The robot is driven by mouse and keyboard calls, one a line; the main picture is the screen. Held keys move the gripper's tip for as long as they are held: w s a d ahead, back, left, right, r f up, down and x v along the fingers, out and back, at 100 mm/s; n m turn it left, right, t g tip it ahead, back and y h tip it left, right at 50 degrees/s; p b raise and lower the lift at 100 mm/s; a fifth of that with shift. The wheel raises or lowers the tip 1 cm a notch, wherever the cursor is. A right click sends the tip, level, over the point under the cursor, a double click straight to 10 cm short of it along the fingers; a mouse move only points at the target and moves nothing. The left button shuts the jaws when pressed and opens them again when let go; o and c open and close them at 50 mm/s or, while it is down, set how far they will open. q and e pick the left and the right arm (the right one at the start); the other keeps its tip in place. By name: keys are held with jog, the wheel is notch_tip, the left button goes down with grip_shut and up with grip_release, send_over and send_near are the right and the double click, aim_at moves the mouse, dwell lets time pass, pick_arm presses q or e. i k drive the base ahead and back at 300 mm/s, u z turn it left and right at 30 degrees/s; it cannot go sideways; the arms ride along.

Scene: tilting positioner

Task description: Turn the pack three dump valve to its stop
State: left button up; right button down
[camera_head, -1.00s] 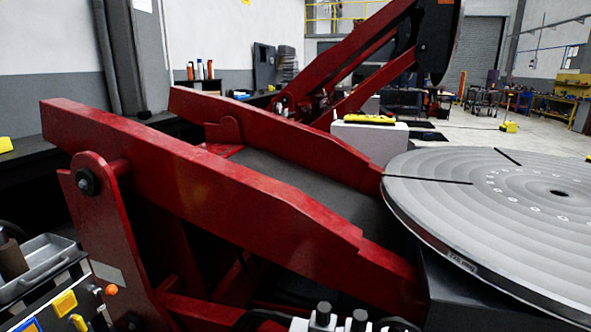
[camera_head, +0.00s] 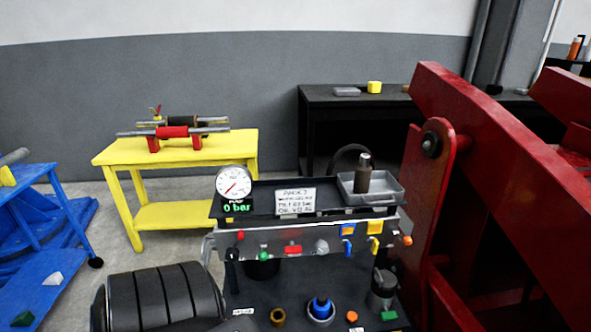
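A hydraulic pack with a sign reading PACK 3 (camera_head: 295,201) stands in the lower middle. Its round gauge (camera_head: 234,183) has a red needle, and the green display (camera_head: 237,208) below reads 0 bar. The front rail (camera_head: 300,240) carries small red, green, grey, blue and yellow parts. On the dark deck below are a blue knob in a pale ring (camera_head: 320,307), a brass fitting (camera_head: 278,316) and a grey cylindrical part (camera_head: 382,286). No legible label shows which part is the dump valve. Neither gripper is in view.
A black ribbed cylinder (camera_head: 160,297) lies at the pack's lower left. A grey tray (camera_head: 385,190) holds a dark upright cylinder. A yellow bench (camera_head: 135,153) stands behind left, a blue frame (camera_head: 35,230) far left. The red positioner arm (camera_head: 490,150) closes off the right.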

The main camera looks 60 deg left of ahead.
aim_at(293, 249)
jog(key=u, duration=1.8)
jog(key=k, duration=1.15)
jog(key=z, duration=0.9)
jog(key=i, duration=0.95)
jog(key=z, duration=0.05)
